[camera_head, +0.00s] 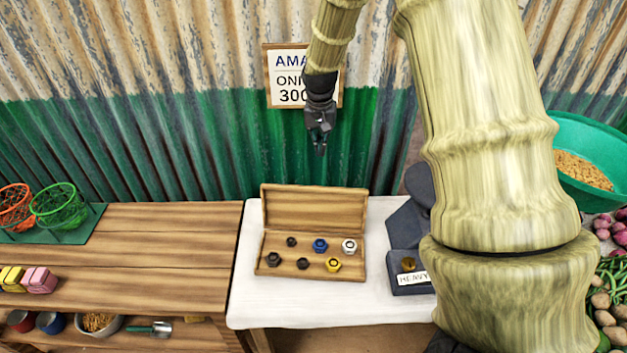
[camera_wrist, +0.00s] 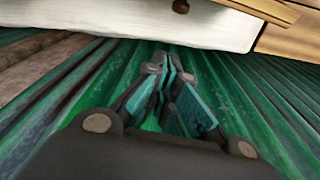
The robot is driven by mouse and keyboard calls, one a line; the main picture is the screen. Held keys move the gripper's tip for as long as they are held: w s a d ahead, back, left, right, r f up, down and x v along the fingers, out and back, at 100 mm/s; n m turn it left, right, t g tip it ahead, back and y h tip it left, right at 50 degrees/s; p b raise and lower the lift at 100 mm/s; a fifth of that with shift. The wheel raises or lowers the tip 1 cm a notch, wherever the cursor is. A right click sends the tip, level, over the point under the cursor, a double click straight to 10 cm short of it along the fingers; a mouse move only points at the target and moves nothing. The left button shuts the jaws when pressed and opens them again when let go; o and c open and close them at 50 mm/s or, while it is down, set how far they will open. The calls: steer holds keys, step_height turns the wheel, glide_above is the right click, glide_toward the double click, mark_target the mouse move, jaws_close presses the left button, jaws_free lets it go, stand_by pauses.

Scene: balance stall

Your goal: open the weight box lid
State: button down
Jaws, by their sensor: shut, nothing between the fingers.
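The wooden weight box (camera_head: 313,272) sits on the white-topped table, with several hex-shaped weights in its tray: dark ones, a blue one, a silver one and a yellow one. Its lid (camera_head: 314,209) stands raised at the back, so the box is open. My gripper (camera_head: 320,150) is above and behind the lid, in front of the corrugated wall, apart from the box. Its fingers (camera_wrist: 168,95) are shut and empty in the wrist view. A wooden edge, probably of the box (camera_wrist: 285,30), shows at the wrist view's top right.
A dark stand labelled HEAVY (camera_head: 412,278) is right of the box, partly behind my arm. A price sign (camera_head: 283,98) hangs on the wall (camera_head: 170,130). A wooden counter (camera_head: 150,250) with baskets lies left. White cloth (camera_head: 375,300) is bare around the box.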

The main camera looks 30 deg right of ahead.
step_height(320, 180, down, 10)
steer(key=s+a+p, duration=0.1)
steer(key=p, duration=0.2)
steer(key=shift+s+a, duration=0.35)
steer(key=shift+s, duration=0.05)
stand_by(0.5)
steer(key=shift+s+a+r+p, duration=0.1)
steer(key=shift+r+p, duration=0.05)
steer(key=shift+p, duration=0.15)
